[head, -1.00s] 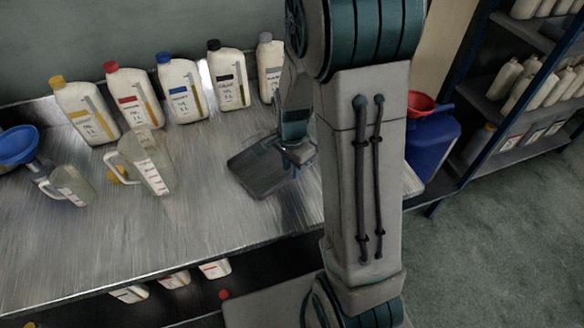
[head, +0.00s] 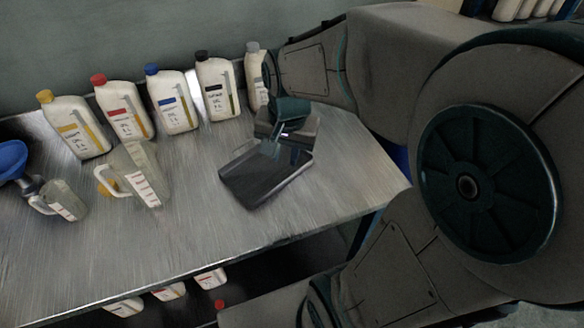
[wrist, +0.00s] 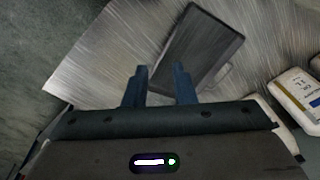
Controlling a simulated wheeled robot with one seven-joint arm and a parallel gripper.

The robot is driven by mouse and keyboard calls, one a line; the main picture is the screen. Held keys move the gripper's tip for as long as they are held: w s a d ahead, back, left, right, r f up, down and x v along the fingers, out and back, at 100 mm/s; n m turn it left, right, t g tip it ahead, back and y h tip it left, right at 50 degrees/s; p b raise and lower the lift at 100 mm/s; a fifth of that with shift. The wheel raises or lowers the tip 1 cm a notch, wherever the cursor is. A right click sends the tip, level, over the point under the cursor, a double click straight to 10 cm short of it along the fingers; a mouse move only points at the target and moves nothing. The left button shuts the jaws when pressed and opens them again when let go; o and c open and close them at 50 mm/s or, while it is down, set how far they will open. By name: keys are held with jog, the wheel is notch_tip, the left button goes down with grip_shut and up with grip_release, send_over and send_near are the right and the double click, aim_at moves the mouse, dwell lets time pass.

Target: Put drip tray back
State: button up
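The drip tray (head: 258,182) is a dark, shallow rectangular tray that appears to lie on the metal bench, right of the measuring jug. It also shows in the wrist view (wrist: 203,48), just beyond my fingers, with a pale handle at its right edge. Whether a finger touches the tray cannot be told.
Capped oil bottles (head: 170,100) line the back of the bench (head: 215,235). A clear measuring jug (head: 140,178), a smaller jug (head: 64,202) and a blue funnel (head: 10,158) stand at left. The front middle of the bench is clear.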

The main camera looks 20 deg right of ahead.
jog(key=s+a+r+n+t, duration=0.1)
jog(key=s+n, duration=0.6)
jog(key=shift+r, duration=0.4)
jog(key=shift+d, duration=0.1)
